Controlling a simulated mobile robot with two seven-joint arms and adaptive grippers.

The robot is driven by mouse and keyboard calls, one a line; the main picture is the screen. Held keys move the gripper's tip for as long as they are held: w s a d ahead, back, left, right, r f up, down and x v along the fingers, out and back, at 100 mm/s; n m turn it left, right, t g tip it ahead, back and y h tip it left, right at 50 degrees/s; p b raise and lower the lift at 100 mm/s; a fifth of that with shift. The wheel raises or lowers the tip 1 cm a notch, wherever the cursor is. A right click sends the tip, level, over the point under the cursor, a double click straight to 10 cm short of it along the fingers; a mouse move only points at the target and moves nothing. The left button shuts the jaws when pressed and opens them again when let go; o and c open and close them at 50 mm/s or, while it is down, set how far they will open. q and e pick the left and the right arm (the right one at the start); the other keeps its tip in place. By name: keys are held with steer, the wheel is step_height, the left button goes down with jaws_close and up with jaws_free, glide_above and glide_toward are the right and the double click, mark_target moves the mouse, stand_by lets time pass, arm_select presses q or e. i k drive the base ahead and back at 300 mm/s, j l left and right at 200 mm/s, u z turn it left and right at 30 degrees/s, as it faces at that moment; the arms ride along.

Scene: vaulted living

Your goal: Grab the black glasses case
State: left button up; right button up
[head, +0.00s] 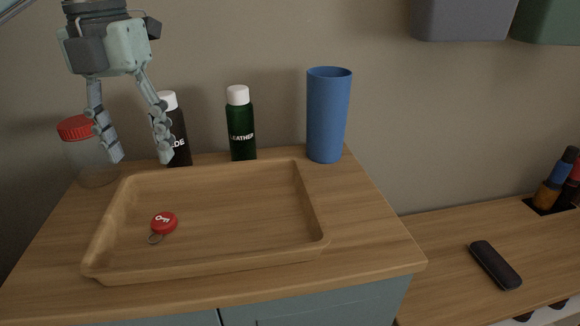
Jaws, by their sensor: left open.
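The black glasses case (495,265) lies on the lower wooden surface at the right of the head view. It is a slim, rounded dark oblong lying at a slant, with nothing touching it. My left gripper (143,160) hangs fingers down at the upper left, open and empty. It is in front of the dark bottle and above the back left of the wooden tray, far from the case. My right gripper does not show.
A wooden tray (313,215) on the cabinet top holds a red key tag (163,223). Behind it stand a red-lidded jar (90,160), a dark bottle (180,135), a green bottle (241,125) and a blue cup (327,115). Grey (460,18) and green (548,20) boxes hang above.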

mark_target(508, 279)
steer(key=k+l, duration=0.15)
steer(key=l, duration=0.25)
steer(key=k+l, duration=0.15)
steer(key=l, duration=0.2)
steer(key=k+l, duration=0.15)
steer(key=l, duration=0.25)
steer(key=k+l, duration=0.15)
steer(key=l, duration=0.25)
